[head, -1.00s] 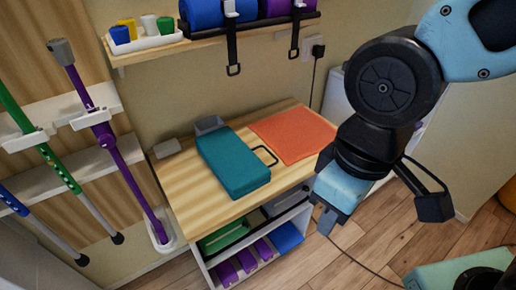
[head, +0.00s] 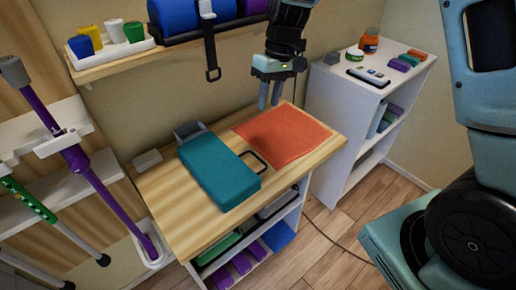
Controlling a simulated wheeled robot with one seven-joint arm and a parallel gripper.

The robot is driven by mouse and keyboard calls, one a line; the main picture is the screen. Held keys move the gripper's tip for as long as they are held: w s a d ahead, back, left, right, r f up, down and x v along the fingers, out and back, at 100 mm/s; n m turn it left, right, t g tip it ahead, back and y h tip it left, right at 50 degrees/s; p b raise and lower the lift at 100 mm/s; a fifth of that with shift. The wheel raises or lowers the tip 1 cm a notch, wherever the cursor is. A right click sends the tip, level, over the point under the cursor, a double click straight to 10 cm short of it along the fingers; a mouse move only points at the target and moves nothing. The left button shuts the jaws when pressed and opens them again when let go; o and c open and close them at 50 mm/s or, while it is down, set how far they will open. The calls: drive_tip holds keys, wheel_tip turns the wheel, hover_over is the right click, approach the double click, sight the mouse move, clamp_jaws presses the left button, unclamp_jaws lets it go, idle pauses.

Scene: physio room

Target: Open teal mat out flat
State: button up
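The teal mat (head: 220,172) lies folded into a thick block on the left part of the wooden table top. A black loop, perhaps a handle or strap, lies beside its right side. My gripper (head: 269,105) points down above the back of the table, over or behind the orange mat, to the right of the teal mat and apart from it. Its two fingers look close together with nothing seen between them; whether they are open or shut is unclear.
A flat orange mat (head: 284,136) lies on the table's right side. A grey box (head: 190,130) and a pale block (head: 148,160) stand at the back left. A wall shelf (head: 113,58) with rolled mats hangs above. A white shelf unit (head: 345,105) with small items stands right.

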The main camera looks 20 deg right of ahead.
drive_tip(key=p+x, duration=0.1)
drive_tip(key=x, duration=1.5)
drive_tip(key=shift+a+f, duration=0.2)
drive_tip(key=shift+f, duration=0.15)
clamp_jaws()
